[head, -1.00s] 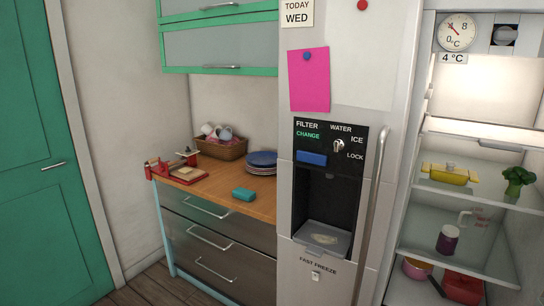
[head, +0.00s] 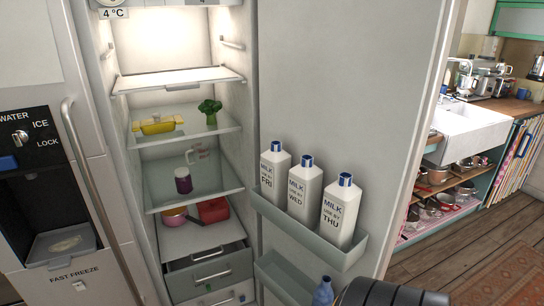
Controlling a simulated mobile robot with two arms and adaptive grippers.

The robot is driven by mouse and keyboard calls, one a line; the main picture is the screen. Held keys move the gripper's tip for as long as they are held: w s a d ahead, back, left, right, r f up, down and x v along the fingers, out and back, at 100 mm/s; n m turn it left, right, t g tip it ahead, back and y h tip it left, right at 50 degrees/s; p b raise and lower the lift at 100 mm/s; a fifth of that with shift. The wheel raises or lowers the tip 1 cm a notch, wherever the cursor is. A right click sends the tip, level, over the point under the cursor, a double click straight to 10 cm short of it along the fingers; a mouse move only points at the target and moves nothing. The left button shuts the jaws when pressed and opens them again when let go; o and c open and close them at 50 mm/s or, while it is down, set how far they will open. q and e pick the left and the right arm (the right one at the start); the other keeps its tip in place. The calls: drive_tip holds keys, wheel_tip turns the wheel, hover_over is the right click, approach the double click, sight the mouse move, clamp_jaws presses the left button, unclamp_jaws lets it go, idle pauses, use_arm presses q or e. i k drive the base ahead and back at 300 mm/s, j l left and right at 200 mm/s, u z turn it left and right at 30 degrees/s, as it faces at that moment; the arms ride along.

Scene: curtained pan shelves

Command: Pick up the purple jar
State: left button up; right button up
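The purple jar (head: 183,181) stands upright on a fridge shelf (head: 213,186) in the head view. It has a white band near its top, and a clear measuring jug (head: 201,153) stands behind it to the right. Nothing touches the jar from my side. Neither of my grippers shows. A dark rounded part at the bottom right edge seems to be part of my own arm.
The open fridge door (head: 345,90) holds three milk bottles (head: 303,188) to the right of the shelves. A yellow dish (head: 158,126) and broccoli (head: 210,110) are on the shelf above. A pink pan (head: 173,217) and red box (head: 213,210) sit below. Open floor (head: 460,270) lies at right.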

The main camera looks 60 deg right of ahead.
sight(182, 178)
drive_tip(key=k+l, duration=0.15)
drive_tip(key=l, duration=0.3)
drive_tip(key=k+l, duration=0.1)
drive_tip(key=l, duration=0.35)
drive_tip(key=k+l, duration=0.15)
drive_tip(key=l, duration=0.3)
drive_tip(key=k+l, duration=0.1)
drive_tip(key=l, duration=0.35)
drive_tip(key=k+l, duration=0.15)
drive_tip(key=l, duration=0.3)
drive_tip(key=k+l, duration=0.1)
drive_tip(key=l, duration=0.35)
drive_tip(key=k+l+z, duration=0.1)
drive_tip(key=l, duration=0.35)
drive_tip(key=k+l, duration=0.15)
drive_tip(key=l, duration=0.3)
drive_tip(key=i+j+z, duration=0.1)
drive_tip(key=j, duration=0.3)
drive_tip(key=i+j+z, duration=0.1)
drive_tip(key=j, duration=0.3)
drive_tip(key=i+j+z, duration=0.1)
drive_tip(key=j, duration=0.3)
drive_tip(key=i+j+z, duration=0.1)
drive_tip(key=i+j, duration=0.15)
drive_tip(key=j, duration=0.15)
drive_tip(key=i+j+z, duration=0.1)
drive_tip(key=j, duration=0.35)
drive_tip(key=z, duration=0.4)
